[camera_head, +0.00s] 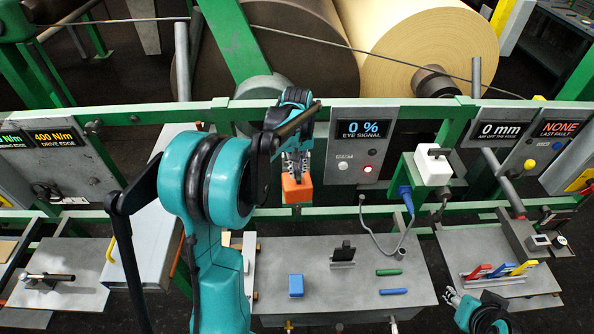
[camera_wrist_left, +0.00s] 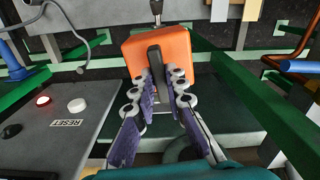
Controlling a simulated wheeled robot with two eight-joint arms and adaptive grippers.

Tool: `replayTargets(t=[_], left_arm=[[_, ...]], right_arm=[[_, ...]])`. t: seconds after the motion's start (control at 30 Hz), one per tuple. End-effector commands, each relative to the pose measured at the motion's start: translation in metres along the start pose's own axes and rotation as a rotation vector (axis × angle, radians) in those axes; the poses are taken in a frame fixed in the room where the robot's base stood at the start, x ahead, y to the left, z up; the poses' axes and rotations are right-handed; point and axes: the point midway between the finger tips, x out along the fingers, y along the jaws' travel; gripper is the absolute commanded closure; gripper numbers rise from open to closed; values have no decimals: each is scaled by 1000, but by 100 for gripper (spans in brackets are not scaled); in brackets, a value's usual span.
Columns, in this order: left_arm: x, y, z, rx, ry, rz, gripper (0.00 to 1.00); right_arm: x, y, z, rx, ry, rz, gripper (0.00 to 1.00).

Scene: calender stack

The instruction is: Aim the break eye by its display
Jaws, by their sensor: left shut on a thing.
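The orange break eye (camera_head: 297,190) is at the green rail, left of the eye signal panel. My left gripper (camera_head: 296,168) is shut on the eye's dark upright grip. In the left wrist view the orange block (camera_wrist_left: 178,52) has this dark fin between the fingers (camera_wrist_left: 160,95), and a metal stem shows behind it. My right gripper (camera_head: 452,296) is at the lower right, away from the eye; its fingers are too small to judge.
A white box (camera_head: 433,166) with a blue plug (camera_head: 405,194) stands right of the panel. A grey bench (camera_head: 340,270) below carries a blue block (camera_head: 296,285) and green and blue rods. Coloured levers (camera_head: 499,270) are farther right. Large rolls stand behind the green rails.

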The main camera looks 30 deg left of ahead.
Motion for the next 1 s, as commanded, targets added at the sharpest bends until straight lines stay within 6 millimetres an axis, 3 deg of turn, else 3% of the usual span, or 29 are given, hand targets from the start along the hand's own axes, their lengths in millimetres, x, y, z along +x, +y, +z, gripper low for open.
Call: replayTargets(t=[1.0], left_arm=[[-1, 0, -2, -963, 4, 3, 100]], right_arm=[[10, 0, 7, 0, 0, 0, 60]])
